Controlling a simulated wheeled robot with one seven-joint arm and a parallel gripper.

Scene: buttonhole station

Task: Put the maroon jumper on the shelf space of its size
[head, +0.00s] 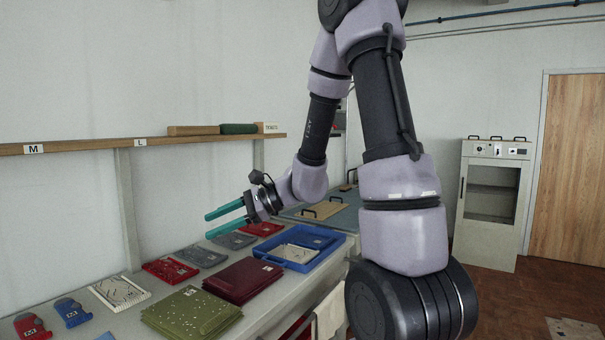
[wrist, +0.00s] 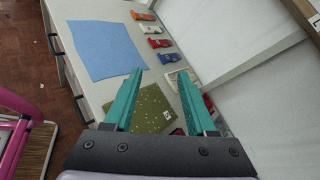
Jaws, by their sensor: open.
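The maroon jumper (head: 243,281) lies folded flat on the table, between a green spotted garment and a blue tray. A small pale tag shows on it, too small to read. The wall shelf (head: 85,145) runs above the table, with an M label (head: 33,149) at the left and an L label (head: 140,142) further right. The shelf surface over these labels looks bare. My gripper (head: 208,225) is open and empty, above the back of the table and below shelf height. In the wrist view its fingers (wrist: 160,75) are apart with nothing between them.
The green spotted garment (head: 192,315) lies beside the jumper. The blue tray (head: 320,262) holds garments. Several small folded garments line the wall side. A wooden block (head: 193,131) and green roll (head: 238,128) sit on the shelf's right end. A blue cloth (wrist: 103,48) shows in the wrist view.

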